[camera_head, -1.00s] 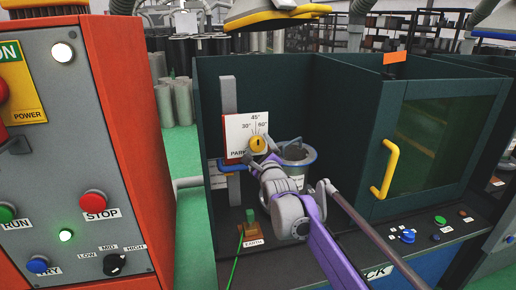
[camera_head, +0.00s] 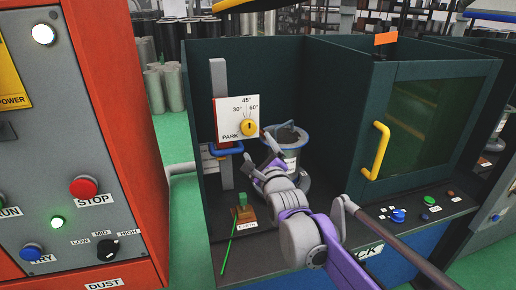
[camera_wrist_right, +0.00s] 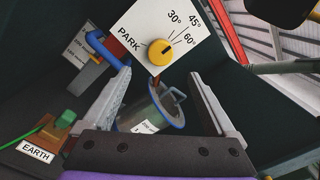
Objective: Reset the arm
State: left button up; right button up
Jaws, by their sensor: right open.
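A white dial plate (camera_head: 230,116) marked PARK, 30°, 45° and 60° stands on a grey post inside the dark green booth. Its yellow knob (camera_head: 249,127) shows up close in the right wrist view (camera_wrist_right: 161,52), with a dark mark on its face. A blue handle (camera_head: 227,150) sits below the plate. A grey flanged cylinder (camera_head: 290,140) with a blue-rimmed base stands behind and right of the dial. My right gripper (camera_wrist_right: 160,77) is open and empty, below the knob, with the cylinder visible beyond its fingers. My left gripper is not in view.
A green EARTH clamp (camera_head: 243,212) with a green cable is at the booth's front left. The booth door with its yellow handle (camera_head: 380,151) is at the right. A red control cabinet (camera_head: 117,130) stands at the left.

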jog(key=s+d+f+n+g+h, duration=0.2)
jog(key=s+d+f+n+g, duration=0.2)
jog(key=s+d+f+n, duration=0.55)
jog(key=s+d+f+n+g+h, duration=0.2)
jog(key=s+d+f+n+g, duration=0.3)
jog(key=s+f, duration=0.85)
jog(key=s+d+f+n+g+h, duration=0.1)
jog(key=s+d+f+n+g, duration=0.2)
jog(key=s+d+f+n, duration=0.95)
pick_arm(q)
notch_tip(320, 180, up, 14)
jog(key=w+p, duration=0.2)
jog(key=p, duration=1.1)
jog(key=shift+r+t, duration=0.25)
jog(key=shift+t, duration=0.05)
pick_arm(e)
jog(key=s+a+r+m, duration=0.1)
jog(key=a+r, duration=0.2)
jog(key=r, duration=0.7)
jog(key=s+a+r+m, duration=0.2)
jog(key=a+r, duration=0.2)
jog(key=r, duration=0.6)
jog(key=shift+r, duration=0.25)
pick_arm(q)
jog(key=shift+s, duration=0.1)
pick_arm(e)
jog(key=shift+s+a, duration=0.1)
